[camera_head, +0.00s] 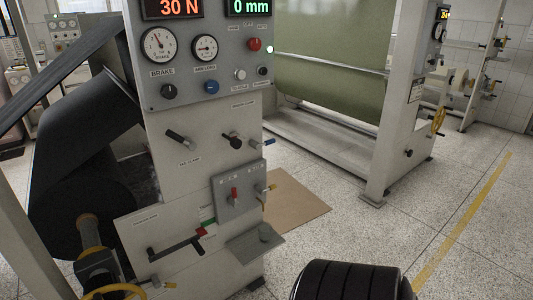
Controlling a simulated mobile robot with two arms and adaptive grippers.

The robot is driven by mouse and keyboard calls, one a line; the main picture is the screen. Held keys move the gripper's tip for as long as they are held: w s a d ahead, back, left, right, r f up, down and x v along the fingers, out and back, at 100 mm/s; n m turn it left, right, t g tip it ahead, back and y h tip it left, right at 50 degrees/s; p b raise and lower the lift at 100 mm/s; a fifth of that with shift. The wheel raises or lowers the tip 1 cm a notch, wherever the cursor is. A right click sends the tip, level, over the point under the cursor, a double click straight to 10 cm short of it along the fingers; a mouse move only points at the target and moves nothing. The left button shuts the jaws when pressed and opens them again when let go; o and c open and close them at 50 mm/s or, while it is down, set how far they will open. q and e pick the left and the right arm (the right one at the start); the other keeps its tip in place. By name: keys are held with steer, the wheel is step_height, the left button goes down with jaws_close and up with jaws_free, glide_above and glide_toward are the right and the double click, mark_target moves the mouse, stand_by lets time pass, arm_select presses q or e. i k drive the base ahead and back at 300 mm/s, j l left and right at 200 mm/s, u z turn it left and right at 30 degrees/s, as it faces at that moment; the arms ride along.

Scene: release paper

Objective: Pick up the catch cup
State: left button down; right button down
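Neither of my grippers shows in the head view.
A black ribbed roll-like shape (345,281) fills the bottom edge. A brown sheet (295,207) lies on the otherwise open floor at right.

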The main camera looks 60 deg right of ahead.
mark_target(264, 228)
steer(key=z, duration=2.05)
